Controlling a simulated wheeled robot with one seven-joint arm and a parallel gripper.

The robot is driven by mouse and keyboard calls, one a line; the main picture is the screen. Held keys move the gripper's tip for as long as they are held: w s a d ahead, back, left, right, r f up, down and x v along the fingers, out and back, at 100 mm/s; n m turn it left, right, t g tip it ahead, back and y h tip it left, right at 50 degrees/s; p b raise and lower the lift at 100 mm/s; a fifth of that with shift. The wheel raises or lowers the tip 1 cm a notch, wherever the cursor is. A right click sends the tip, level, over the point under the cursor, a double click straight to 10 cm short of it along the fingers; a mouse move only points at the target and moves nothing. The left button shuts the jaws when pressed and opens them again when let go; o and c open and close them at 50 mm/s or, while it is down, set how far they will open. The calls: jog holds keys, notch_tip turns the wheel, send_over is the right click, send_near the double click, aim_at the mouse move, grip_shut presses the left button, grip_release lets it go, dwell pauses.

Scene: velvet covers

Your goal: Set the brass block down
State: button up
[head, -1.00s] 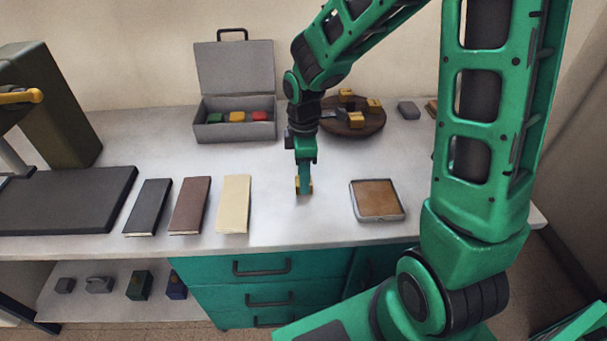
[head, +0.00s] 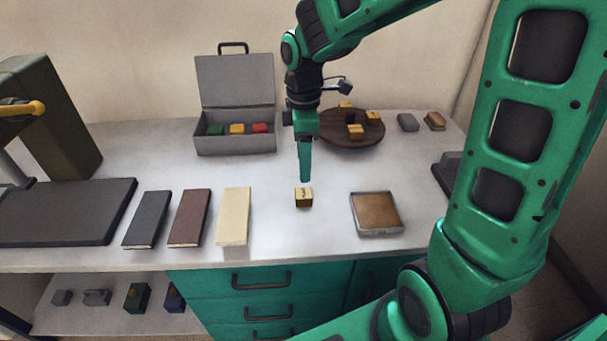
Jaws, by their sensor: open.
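A shallow tray with a brown pad (head: 377,212) lies right of the block. A cream slab (head: 234,216) lies left, beside a brown one (head: 190,218) and a black one (head: 148,219). An open grey case (head: 235,143) and a round dark board (head: 350,138) with several yellow blocks stand behind.

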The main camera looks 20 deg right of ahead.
jog(key=shift+r, duration=1.3)
jog(key=s+d+m, duration=0.9)
jog(key=s+m, duration=0.1)
jog(key=s, duration=0.2)
jog(key=s+d+m, duration=0.9)
jog(key=s+m, duration=0.1)
jog(key=s, duration=0.1)
jog(key=shift+s+m, duration=0.35)
jog(key=shift+m, duration=0.05)
